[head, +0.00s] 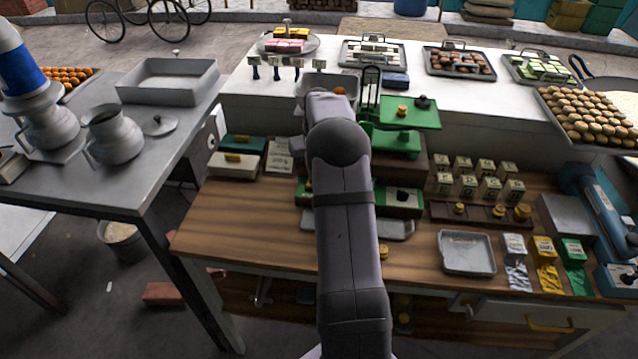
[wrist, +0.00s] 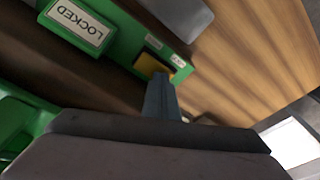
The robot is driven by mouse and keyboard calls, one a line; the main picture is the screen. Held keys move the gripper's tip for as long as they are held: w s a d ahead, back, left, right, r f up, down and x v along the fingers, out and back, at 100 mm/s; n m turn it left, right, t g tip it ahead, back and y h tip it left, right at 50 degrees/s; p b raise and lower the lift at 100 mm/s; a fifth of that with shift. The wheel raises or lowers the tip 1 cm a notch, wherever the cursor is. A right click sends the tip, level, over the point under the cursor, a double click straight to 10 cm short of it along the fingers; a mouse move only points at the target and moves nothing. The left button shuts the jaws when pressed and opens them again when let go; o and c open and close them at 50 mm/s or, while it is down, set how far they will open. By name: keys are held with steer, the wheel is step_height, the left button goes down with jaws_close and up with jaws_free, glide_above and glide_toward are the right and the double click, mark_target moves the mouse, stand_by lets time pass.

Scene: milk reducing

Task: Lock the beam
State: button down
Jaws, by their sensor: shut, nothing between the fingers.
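In the wrist view, my gripper (wrist: 160,98) is shut and empty. Its narrow blue-grey fingertips are at a small yellow piece (wrist: 152,66) set in the green base (wrist: 120,48); I cannot tell whether they touch. A cream sign reading LOCKED (wrist: 78,24) is on the base, upside down in this view, and two small white labels (wrist: 165,51) lie near the yellow piece. In the head view, the green balance (head: 395,142) stands at the back of the wooden bench, its upper green plate (head: 420,116) carrying weights. My arm hides my gripper and part of the base there.
On the wooden bench (head: 250,225), small boxes (head: 480,187) and a weight rack (head: 475,213) stand right of the balance. A grey tray (head: 466,254) and coloured packets (head: 545,262) are nearer the front right. The bench's left front is clear.

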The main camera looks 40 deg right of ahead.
steer(key=shift+s+f, duration=0.15)
steer(key=shift+f, duration=0.1)
steer(key=shift+r, duration=0.15)
step_height(320, 180, up, 7)
steer(key=p, duration=0.5)
steer(key=shift+p, duration=0.3)
stand_by(0.4)
steer(key=s+a+n+b, duration=0.1)
steer(key=s+a, duration=0.3)
steer(key=a, duration=0.5)
steer(key=s+a+n+b, duration=0.1)
steer(key=s+a, duration=0.3)
steer(key=a, duration=0.5)
steer(key=s+a+f+g+b, duration=0.1)
steer(key=s+a, duration=0.4)
steer(key=s, duration=0.4)
steer(key=s+a+f+n, duration=0.1)
steer(key=s+a+f, duration=0.1)
steer(key=s+a, duration=0.4)
steer(key=s, duration=0.3)
steer(key=shift+s+f+g+b, duration=0.25)
steer(key=shift+s+g+b, duration=0.1)
steer(key=shift+g+b, duration=0.05)
